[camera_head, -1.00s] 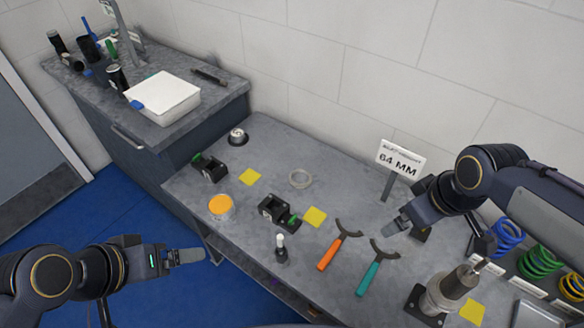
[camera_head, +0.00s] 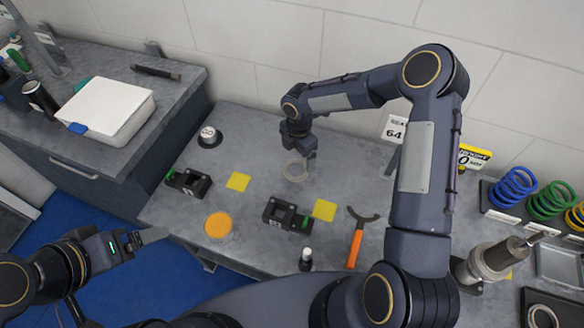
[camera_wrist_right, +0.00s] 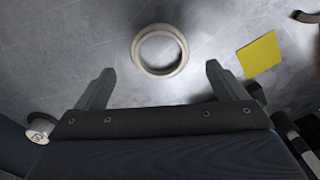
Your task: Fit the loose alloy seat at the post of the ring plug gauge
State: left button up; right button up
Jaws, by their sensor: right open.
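The loose alloy seat, a plain silver-grey ring (camera_head: 296,170), lies flat on the bench. In the right wrist view the ring (camera_wrist_right: 160,50) lies beyond the fingertips, centred between them. My right gripper (camera_head: 302,156) points down just above the ring, open and empty; both spread fingers show in the wrist view (camera_wrist_right: 158,78). A short silver plug on a round black base (camera_head: 208,137), seemingly the ring plug gauge, stands at the bench's back left; it shows at the wrist view's left edge (camera_wrist_right: 38,130). My left gripper (camera_head: 155,235) is off the bench's front left; its finger gap cannot be made out.
Two black clamp blocks (camera_head: 188,182) (camera_head: 280,214), yellow pads (camera_head: 238,181) (camera_head: 324,210), an orange-topped tin (camera_head: 218,225) and a small bottle (camera_head: 305,260) stand nearby. An orange-handled tool (camera_head: 356,240) and a damper body (camera_head: 490,262) are to the right. Bench between plug and ring is clear.

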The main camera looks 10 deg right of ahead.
aim_at(297, 171)
notch_tip(297, 171, down, 6)
jog(key=b, duration=0.3)
jog(key=shift+a+f, duration=0.1)
jog(key=shift+f, duration=0.05)
jog(key=c, duration=1.1)
